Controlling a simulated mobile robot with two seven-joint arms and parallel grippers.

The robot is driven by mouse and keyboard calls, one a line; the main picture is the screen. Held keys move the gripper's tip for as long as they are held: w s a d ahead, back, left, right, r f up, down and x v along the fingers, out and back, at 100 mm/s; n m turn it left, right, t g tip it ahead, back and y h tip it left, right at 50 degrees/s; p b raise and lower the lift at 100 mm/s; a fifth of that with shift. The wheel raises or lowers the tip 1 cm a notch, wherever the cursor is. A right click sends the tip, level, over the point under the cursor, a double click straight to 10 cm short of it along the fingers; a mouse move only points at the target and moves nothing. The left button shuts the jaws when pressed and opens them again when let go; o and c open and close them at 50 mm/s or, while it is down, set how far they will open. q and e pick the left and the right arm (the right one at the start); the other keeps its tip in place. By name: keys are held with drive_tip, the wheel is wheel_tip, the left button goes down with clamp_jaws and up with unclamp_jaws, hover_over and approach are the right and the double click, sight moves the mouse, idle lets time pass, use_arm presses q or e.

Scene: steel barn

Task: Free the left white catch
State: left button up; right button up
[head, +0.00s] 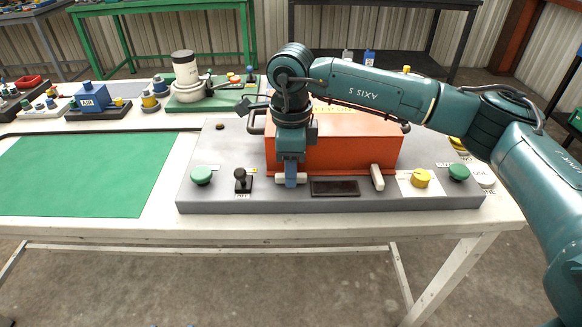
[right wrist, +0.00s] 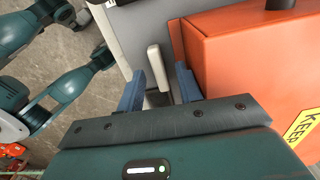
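The left white catch (head: 302,179) lies sideways at the front left of the orange box (head: 340,145), on the grey panel (head: 235,165). My right gripper (head: 291,181) points down over it, and one blue finger hides its middle. In the right wrist view the white catch (right wrist: 155,62) passes between the two blue fingers of my right gripper (right wrist: 160,88). The fingers stand apart on either side of it, with gaps visible. The right white catch (head: 377,177) stands nearly upright in the head view. My left gripper is not in view.
A green mat (head: 85,175) lies left of the panel.

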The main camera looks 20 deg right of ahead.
wheel_tip(320, 180, up, 12)
drive_tip(key=shift+r, duration=0.2)
